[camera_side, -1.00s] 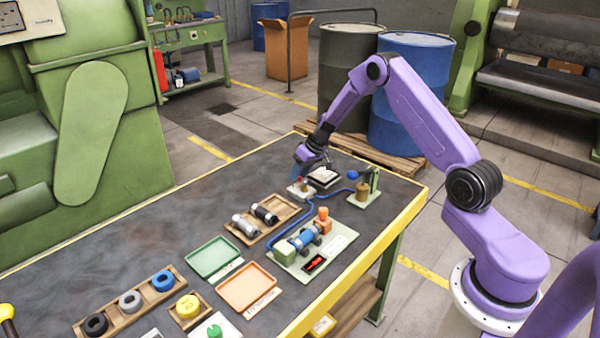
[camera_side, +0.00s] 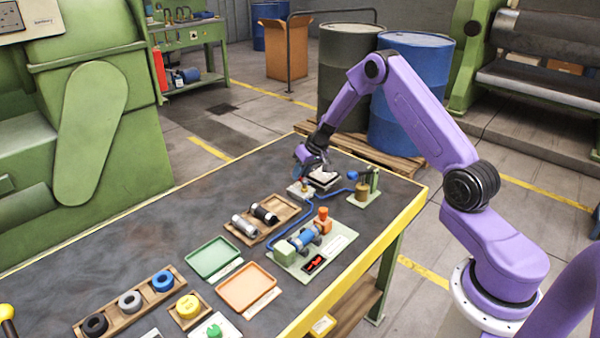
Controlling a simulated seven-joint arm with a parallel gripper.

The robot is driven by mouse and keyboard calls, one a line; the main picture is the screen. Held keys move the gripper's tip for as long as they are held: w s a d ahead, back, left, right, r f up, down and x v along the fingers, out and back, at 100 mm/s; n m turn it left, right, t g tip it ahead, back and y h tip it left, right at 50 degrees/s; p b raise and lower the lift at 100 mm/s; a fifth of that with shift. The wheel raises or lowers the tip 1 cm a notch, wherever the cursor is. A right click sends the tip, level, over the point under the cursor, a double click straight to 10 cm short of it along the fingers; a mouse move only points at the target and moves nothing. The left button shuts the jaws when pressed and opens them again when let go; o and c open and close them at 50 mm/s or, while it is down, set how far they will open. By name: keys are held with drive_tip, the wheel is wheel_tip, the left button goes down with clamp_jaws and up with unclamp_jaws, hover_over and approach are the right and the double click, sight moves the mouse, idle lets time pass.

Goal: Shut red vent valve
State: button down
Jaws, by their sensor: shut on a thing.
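The red vent valve (camera_side: 304,183) is a tiny red and brass part on a small pale block (camera_side: 297,191) near the far end of the bench. My gripper (camera_side: 307,175) is pointed down at it, and its fingers are closed at the valve's top. The fingers and wrist cover part of the valve, so the handle's angle is too small to tell. A blue hose (camera_side: 290,219) runs from the block toward a pump assembly (camera_side: 305,238) on a pale green plate.
A dark box with a pale top (camera_side: 324,178) stands close to the right of my gripper. A brass fitting on a stand (camera_side: 362,193) is farther right. A wooden tray (camera_side: 284,222) holds two cylinders.

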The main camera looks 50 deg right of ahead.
drive_tip(key=m, duration=0.1)
drive_tip(key=m+h, duration=0.1)
drive_tip(key=m, duration=0.2)
drive_tip(key=shift+s+d+h, duration=0.25)
drive_tip(key=shift+d+h, duration=0.1)
drive_tip(key=shift+h, duration=0.05)
drive_tip(key=shift+s+d+m+h, duration=0.15)
drive_tip(key=shift+m+h, duration=0.2)
drive_tip(key=shift+m, duration=0.55)
drive_tip(key=shift+s+d+m+h, duration=0.15)
drive_tip(key=shift+m+h, duration=0.2)
drive_tip(key=shift+m, duration=0.55)
drive_tip(key=shift+s+d+m+g+h, duration=0.15)
drive_tip(key=shift+m+g+h, duration=0.1)
drive_tip(key=shift+m, duration=0.45)
drive_tip(key=shift+s+a+m+g+h, duration=0.15)
drive_tip(key=shift+m+h, duration=0.15)
drive_tip(key=shift+m, duration=0.4)
drive_tip(key=shift+s+d+m+g+h, duration=0.15)
drive_tip(key=shift+m+g+h, duration=0.1)
drive_tip(key=shift+m, duration=0.45)
drive_tip(key=shift+s+m+g+h, duration=0.25)
drive_tip(key=shift+m+g+h, duration=0.1)
drive_tip(key=shift+m, duration=0.75)
drive_tip(key=shift+s+m+g+h, duration=0.2)
drive_tip(key=shift+m+g+h, duration=0.1)
drive_tip(key=shift+m, duration=0.8)
drive_tip(key=c, duration=1.1)
unclamp_jaws()
